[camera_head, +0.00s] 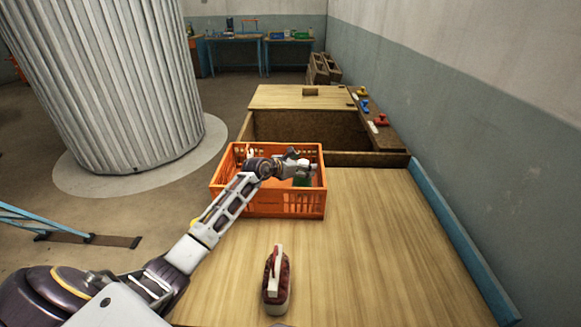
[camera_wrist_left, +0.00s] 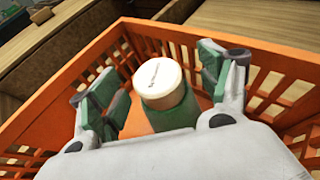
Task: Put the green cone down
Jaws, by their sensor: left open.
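The green cone (camera_wrist_left: 175,114) has a pale cream top and stands inside the orange crate (camera_head: 262,206). In the head view only a small green part of it (camera_head: 301,182) shows below my gripper. My left gripper (camera_wrist_left: 163,92) is open, with one green-padded finger on each side of the cone; gaps show between the fingers and the cone. In the head view the left gripper (camera_head: 300,164) is over the right part of the crate. The cone's lower part is hidden behind the gripper body. My right gripper is not in view.
A red object with a white strip (camera_head: 275,274) lies on the wooden table (camera_head: 370,250) in front of the crate. Behind the crate is an open wooden bin (camera_head: 310,130). Small coloured items lie on a ledge (camera_head: 382,133) at right. The table's right part is clear.

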